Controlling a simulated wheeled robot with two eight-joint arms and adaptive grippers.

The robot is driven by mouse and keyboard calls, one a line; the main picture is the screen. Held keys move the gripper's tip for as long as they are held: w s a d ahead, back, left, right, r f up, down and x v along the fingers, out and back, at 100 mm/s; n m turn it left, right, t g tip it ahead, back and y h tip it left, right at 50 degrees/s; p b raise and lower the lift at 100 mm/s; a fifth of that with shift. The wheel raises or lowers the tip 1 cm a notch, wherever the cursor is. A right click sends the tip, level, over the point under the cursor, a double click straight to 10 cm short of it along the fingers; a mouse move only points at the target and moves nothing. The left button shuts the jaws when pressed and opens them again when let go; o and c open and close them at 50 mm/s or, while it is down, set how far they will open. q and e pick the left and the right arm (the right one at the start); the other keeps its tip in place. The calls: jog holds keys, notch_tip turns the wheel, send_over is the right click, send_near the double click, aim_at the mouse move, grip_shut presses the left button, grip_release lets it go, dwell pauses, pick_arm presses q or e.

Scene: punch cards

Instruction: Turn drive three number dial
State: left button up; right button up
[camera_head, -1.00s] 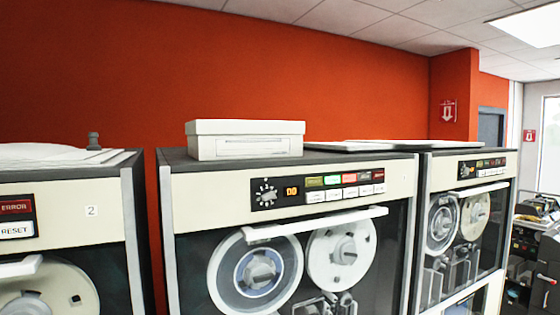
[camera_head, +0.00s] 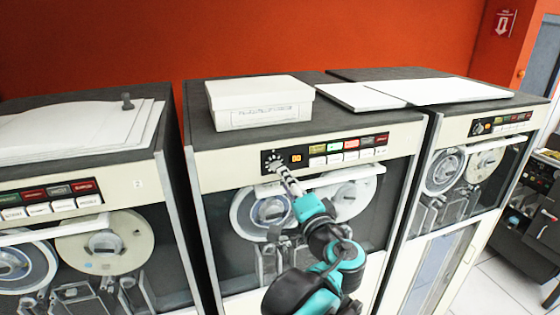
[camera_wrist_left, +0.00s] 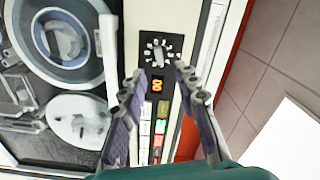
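The number dial (camera_head: 273,161) is a small round knob ringed by white marks on a black panel, on the front of the middle tape drive (camera_head: 230,172). An orange number display (camera_head: 296,158) is just right of it. My left gripper (camera_head: 284,172) is at the panel, just in front of the dial and partly over its lower right. In the left wrist view the dial (camera_wrist_left: 158,50) shows just beyond the two open fingertips (camera_wrist_left: 159,74), roughly centred between them. The fingers look empty; whether they touch the dial cannot be told. My right gripper is not in view.
A row of buttons (camera_head: 345,155) lies right of the display. A white handle bar (camera_head: 345,176) runs below the panel, close to my gripper. A white box (camera_head: 258,102) sits on top. Other drives stand left (camera_head: 175,160) and right (camera_head: 440,150).

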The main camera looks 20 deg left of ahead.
aim_at(276, 167)
pick_arm(q)
jog(key=p+x, duration=0.1)
jog(key=x, duration=0.6)
jog(key=shift+s, duration=0.1)
jog(key=shift+f, duration=0.1)
grip_shut()
